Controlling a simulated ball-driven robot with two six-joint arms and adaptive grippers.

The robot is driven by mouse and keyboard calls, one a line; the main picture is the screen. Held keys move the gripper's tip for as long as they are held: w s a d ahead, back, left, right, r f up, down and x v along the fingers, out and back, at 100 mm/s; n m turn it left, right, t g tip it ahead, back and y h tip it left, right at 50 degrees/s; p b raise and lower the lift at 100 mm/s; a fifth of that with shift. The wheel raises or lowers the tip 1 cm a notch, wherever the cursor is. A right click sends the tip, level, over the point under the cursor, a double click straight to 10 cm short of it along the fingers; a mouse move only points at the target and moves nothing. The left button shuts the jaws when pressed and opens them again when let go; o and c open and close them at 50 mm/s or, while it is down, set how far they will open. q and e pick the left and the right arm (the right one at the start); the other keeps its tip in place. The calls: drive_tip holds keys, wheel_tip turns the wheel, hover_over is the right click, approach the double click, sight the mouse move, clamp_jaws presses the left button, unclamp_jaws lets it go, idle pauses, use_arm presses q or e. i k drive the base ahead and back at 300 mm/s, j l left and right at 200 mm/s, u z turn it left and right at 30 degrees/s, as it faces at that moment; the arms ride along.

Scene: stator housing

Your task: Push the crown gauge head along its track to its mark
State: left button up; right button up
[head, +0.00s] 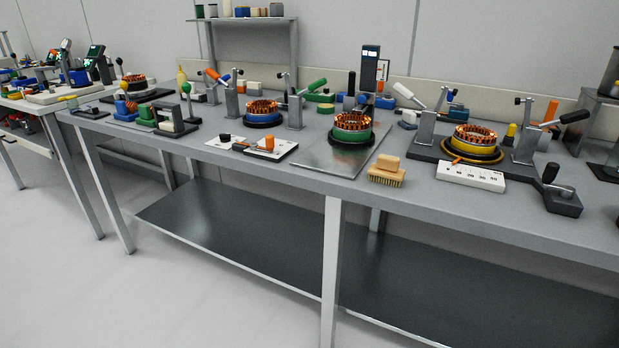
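Neither of my grippers is in view. I cannot tell for certain which part is the crown gauge head. A white scale block (470,176) with printed numbers lies in front of the yellow-based stator (473,145) at the right. A low white plate (238,148) near the bench's front edge carries an orange block (269,142) and a black knob (225,138). A tall dark gauge stand with a small screen (370,52) rises behind the green-based stator (352,125). Any track or mark is too small to make out.
The long grey bench (320,184) also holds a blue-based stator (262,113), lever clamps, a wooden brush (387,172) and a black hand crank (560,192). A metal plate (318,158) lies under the green-based stator. The lower shelf (225,225) is bare. Floor in front is clear.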

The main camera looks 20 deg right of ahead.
sight(364, 98)
drive_tip(key=i+z, duration=0.15)
drive_tip(key=z, duration=0.25)
drive_tip(key=i+j+z, duration=0.15)
drive_tip(key=z, duration=0.25)
drive_tip(key=i+j+z, duration=0.15)
drive_tip(key=z, duration=0.25)
